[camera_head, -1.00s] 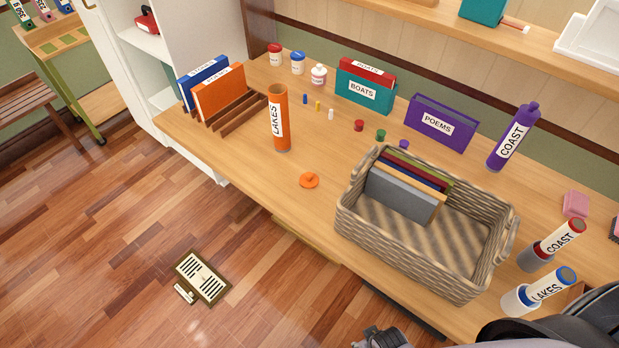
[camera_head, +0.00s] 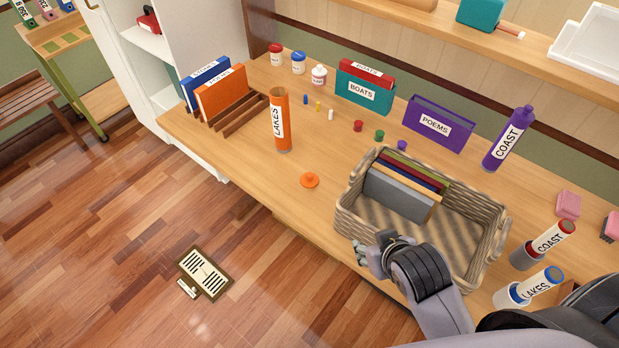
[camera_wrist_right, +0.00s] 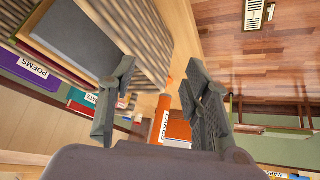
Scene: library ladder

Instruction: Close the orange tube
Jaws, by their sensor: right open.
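The orange tube (camera_head: 281,122), labelled LAKES, stands upright on the wooden desk. Its open end faces up, with no cap on it. The orange cap (camera_head: 309,180) lies on the desk near the front edge, just in front of the tube. My right gripper (camera_head: 362,252) is at the front of the wicker basket, to the right of and nearer than the cap. In the right wrist view its two fingers (camera_wrist_right: 155,100) are apart with nothing between them. The tube (camera_wrist_right: 162,118) shows beyond them, partly hidden. My left gripper is not in view.
The wicker basket (camera_head: 345,222) holds several books. A wooden rack (camera_head: 247,118) with folders stands left of the tube. Small jars, coloured pieces and boxes line the back. Two holder-mounted tubes stand at the right. Desk around the cap is clear.

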